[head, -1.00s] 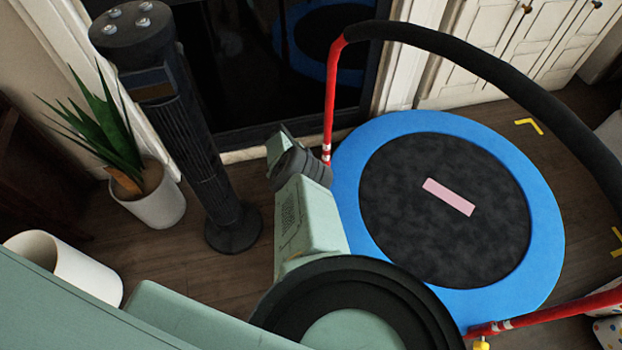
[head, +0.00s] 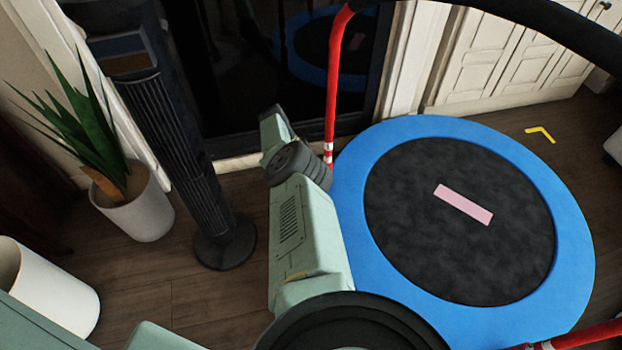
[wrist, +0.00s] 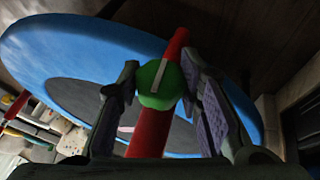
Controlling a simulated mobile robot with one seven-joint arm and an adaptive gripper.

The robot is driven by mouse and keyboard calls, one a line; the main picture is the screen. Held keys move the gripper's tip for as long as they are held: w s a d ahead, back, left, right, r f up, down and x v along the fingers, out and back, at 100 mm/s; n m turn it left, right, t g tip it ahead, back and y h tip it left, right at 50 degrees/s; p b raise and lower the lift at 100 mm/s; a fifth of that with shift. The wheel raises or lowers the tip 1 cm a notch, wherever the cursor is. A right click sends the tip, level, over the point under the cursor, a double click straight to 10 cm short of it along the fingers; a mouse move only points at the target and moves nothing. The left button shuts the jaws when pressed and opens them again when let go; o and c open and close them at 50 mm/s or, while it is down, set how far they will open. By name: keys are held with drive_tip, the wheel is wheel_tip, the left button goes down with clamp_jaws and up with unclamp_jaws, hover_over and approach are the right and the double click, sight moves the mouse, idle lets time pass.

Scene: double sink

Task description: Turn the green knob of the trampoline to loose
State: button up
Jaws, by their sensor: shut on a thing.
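The green knob (wrist: 151,97) sits on a red leg (wrist: 148,135) of the trampoline in the wrist view. A pale grey line on its face runs nearly upright, leaning slightly right. My gripper (wrist: 161,68) has one finger on each side of the knob and is shut on it. The trampoline (head: 580,235) has a blue rim, a black mat with a pink patch, and red legs carrying a black padded bar. In the head view the knob and my fingers are hidden behind my green arm. No loose marking is readable.
A black tower fan (head: 183,145) stands left of my arm, with a potted plant (head: 142,205) beside it. A white bin (head: 55,290) is at the lower left. White cabinets (head: 510,55) stand behind the trampoline. Some wooden floor is bare around the fan.

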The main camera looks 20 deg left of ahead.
drive_tip(key=shift+w+d, duration=0.1)
drive_tip(key=shift+d, duration=0.1)
drive_tip(key=o, duration=1.2)
drive_tip(key=shift+a, duration=0.1)
drive_tip(key=shift+r+p, duration=0.2)
drive_tip(key=shift+p, duration=0.45)
